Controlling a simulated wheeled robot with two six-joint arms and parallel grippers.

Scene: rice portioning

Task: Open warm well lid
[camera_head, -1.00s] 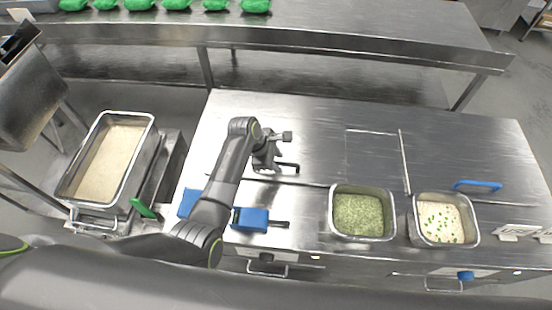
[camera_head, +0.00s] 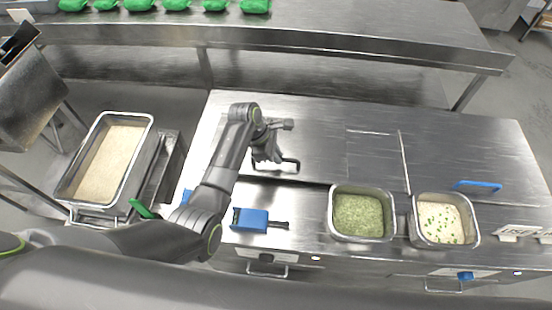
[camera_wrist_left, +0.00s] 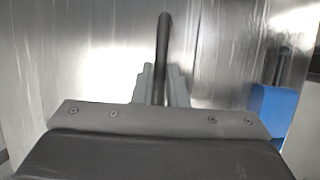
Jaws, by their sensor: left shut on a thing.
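The warm well lid (camera_head: 318,150) is a flat steel plate set in the counter top, with a black bar handle (camera_head: 291,166) near its front edge. My left gripper (camera_head: 272,155) is at this handle, shut on it. The left wrist view shows the dark handle bar (camera_wrist_left: 163,45) between the grey fingers (camera_wrist_left: 160,85), over shiny steel. A thin dark line runs along the lid's front edge. I cannot tell whether the lid is raised. My arm covers part of the lid's left side. My right gripper is not in view.
A blue-handled tool (camera_head: 250,219) lies on the front of the counter. A pan of green food (camera_head: 360,215) and a pan of white food with green bits (camera_head: 443,218) sit to the right. A blue handle (camera_head: 478,185) is further right. A rice-coloured pan (camera_head: 110,163) stands left.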

